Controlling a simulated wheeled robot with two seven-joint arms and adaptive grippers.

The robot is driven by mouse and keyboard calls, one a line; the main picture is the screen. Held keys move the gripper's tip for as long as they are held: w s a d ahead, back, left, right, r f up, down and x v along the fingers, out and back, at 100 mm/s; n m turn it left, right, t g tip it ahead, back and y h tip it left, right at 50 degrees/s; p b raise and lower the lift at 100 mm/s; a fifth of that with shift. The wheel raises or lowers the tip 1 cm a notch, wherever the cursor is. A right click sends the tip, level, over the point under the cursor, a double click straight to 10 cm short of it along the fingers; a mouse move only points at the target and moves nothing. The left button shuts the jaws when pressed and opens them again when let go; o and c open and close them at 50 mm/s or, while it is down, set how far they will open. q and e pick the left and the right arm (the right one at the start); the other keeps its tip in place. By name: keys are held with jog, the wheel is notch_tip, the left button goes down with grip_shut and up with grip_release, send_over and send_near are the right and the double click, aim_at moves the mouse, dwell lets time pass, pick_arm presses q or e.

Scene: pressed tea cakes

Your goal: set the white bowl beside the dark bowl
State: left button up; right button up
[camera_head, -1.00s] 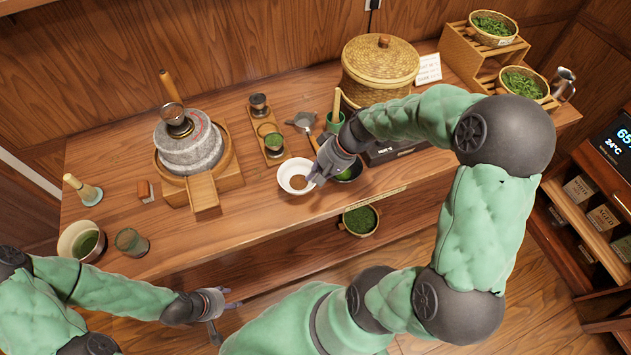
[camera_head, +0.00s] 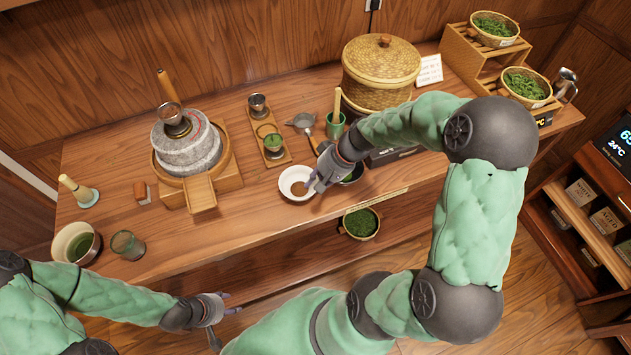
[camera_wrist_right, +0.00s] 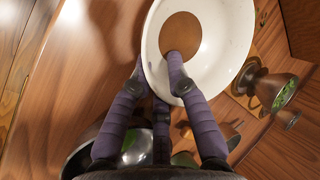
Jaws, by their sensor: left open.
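The white bowl (camera_head: 287,188), with a brown patch at its bottom, is near the table's front edge; it fills the upper middle of the right wrist view (camera_wrist_right: 228,45). My right gripper (camera_head: 315,184) is shut on its right rim, one finger inside and others outside. Whether the bowl touches the table is unclear. The dark bowl (camera_head: 357,176), with something green in it, is just right of the white bowl, partly hidden by my right gripper. It also shows low in the wrist view (camera_wrist_right: 82,157). My left gripper (camera_head: 232,303) is open and empty, before the table.
A narrow tray (camera_head: 283,158) with small cups lies behind the white bowl. A stone mill (camera_head: 187,150) stands left, a lidded basket (camera_head: 381,70) behind. A basket of green leaves (camera_head: 360,223) sits below the front edge. The tabletop left of the white bowl (camera_head: 248,205) is clear.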

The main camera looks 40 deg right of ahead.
jog(key=shift+r, duration=0.3)
pick_arm(q)
notch_tip(320, 180, up, 3)
jog(key=p, duration=0.3)
jog(key=shift+r, duration=0.15)
pick_arm(e)
jog(key=v, duration=1.1)
jog(key=shift+d+r, duration=0.25)
pick_arm(q)
jog(key=shift+s, duration=0.1)
pick_arm(e)
jog(key=shift+s, duration=0.15)
